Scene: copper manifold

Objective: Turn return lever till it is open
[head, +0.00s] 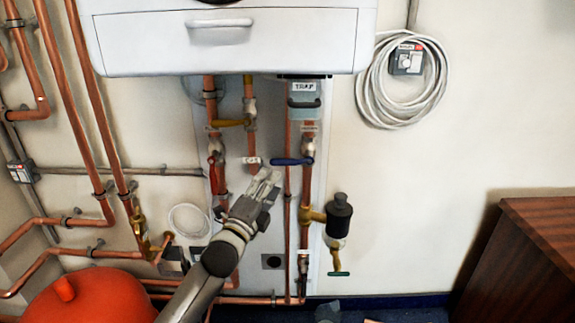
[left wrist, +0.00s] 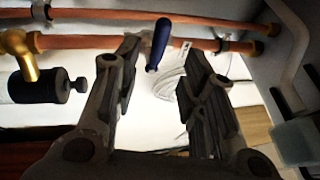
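A blue lever (head: 290,161) sits horizontally on a copper pipe right of centre, its free end pointing left. I cannot read a label naming it as the return lever. My left gripper (head: 266,184) is just below and left of its free end. In the left wrist view the two fingers (left wrist: 163,62) are spread apart with nothing held. The blue lever (left wrist: 160,42) shows in the gap between them, beyond or near the tips; no contact is visible.
A red lever (head: 214,172) and a yellow lever (head: 229,123) are on pipes to the left. A black-capped filter (head: 339,215) with a green handle (head: 339,273) hangs at right. The white boiler (head: 225,42) is above. A red vessel (head: 85,298) stands lower left.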

